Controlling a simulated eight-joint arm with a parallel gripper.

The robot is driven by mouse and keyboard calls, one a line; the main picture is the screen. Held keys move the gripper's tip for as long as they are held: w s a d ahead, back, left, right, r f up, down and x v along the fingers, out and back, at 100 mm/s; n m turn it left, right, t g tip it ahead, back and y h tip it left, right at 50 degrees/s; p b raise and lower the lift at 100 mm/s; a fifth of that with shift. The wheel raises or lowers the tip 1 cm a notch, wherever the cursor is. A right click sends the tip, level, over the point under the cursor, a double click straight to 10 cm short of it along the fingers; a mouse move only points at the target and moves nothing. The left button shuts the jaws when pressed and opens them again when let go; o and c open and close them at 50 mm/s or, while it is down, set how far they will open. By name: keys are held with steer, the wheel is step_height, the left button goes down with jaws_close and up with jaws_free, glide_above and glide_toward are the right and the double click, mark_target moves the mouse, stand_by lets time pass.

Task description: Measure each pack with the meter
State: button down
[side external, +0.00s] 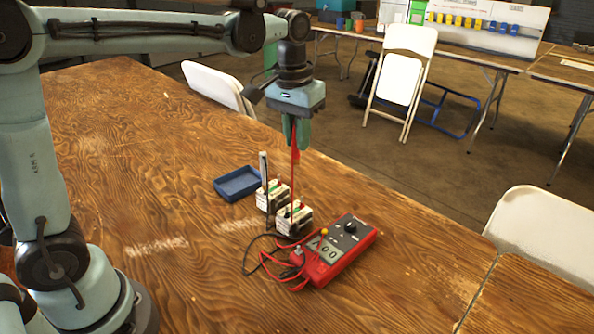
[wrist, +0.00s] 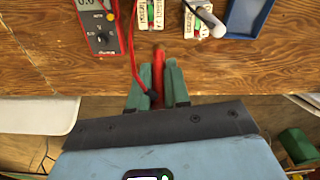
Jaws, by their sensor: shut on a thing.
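The probe also shows between the fingers (wrist: 157,86) in the wrist view. A second pack (side external: 272,196) sits just behind. A dark probe with a pale top (side external: 264,168) stands upright beside the second pack, its pale top (wrist: 213,24) seen from above. The red meter (side external: 343,246) lies to the right; its display (wrist: 90,4) is partly cut off and seems to show zeros.
A blue tray (side external: 238,184) lies left of the packs. Red and black leads (side external: 268,262) loop on the wooden table (side external: 170,220) between packs and meter. Folding chairs (side external: 401,75) stand off the table. The table's left part is clear.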

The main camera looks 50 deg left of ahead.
steer(key=w+a+f, duration=0.2)
steer(key=a, duration=0.6)
steer(key=shift+t, duration=0.3)
steer(key=shift+s+d+f, duration=0.15)
steer(key=shift+f, duration=2.45)
steer(key=shift+f, duration=0.9)
steer(key=c, duration=0.7)
jaws_free()
steer(key=shift+r, duration=3.75)
